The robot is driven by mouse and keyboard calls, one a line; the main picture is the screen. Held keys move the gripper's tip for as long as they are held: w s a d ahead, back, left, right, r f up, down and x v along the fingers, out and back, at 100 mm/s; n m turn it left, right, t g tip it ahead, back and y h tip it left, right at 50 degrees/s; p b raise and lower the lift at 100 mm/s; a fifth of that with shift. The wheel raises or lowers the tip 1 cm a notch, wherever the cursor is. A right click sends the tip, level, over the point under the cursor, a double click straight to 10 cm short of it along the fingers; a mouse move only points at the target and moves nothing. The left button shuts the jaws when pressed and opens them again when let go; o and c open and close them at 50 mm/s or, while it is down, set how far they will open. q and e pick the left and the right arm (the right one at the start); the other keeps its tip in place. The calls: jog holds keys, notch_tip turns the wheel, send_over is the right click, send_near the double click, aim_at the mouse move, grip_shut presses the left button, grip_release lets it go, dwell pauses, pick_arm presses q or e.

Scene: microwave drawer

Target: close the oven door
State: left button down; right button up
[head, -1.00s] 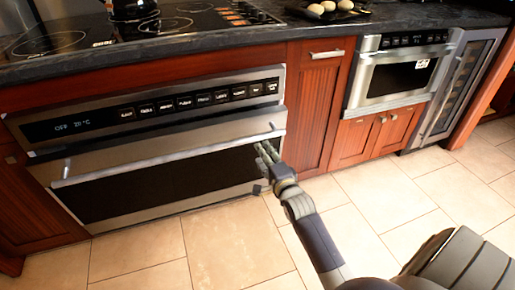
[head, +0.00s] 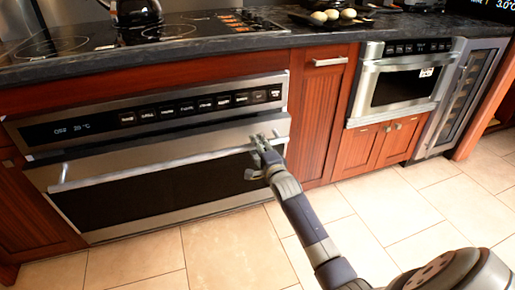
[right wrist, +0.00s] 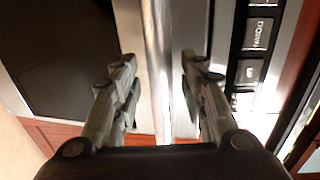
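The oven door (head: 150,184) has a dark window and a long silver handle (head: 150,168) across its upper part. It looks nearly flush under the control panel (head: 160,115); I cannot tell whether a small gap is left at its top. My right gripper (head: 262,146) is at the right end of the handle. In the right wrist view, its two fingers (right wrist: 160,88) are apart, with the handle bar (right wrist: 158,45) running between them and a gap visible on each side. My left gripper is not in view.
A cooktop with a kettle (head: 135,12) is on the dark counter above the oven. A tray of round items (head: 332,17) lies to its right. A drawer microwave (head: 400,80) and a wine cooler (head: 450,95) stand further right. The tiled floor in front is clear.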

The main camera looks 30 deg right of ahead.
aim_at(252, 133)
jog(key=shift+w+d, duration=0.1)
jog(key=shift+w, duration=0.35)
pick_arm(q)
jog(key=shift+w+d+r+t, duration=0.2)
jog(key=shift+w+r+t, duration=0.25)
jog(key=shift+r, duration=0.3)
pick_arm(e)
jog(key=shift+c, duration=0.6)
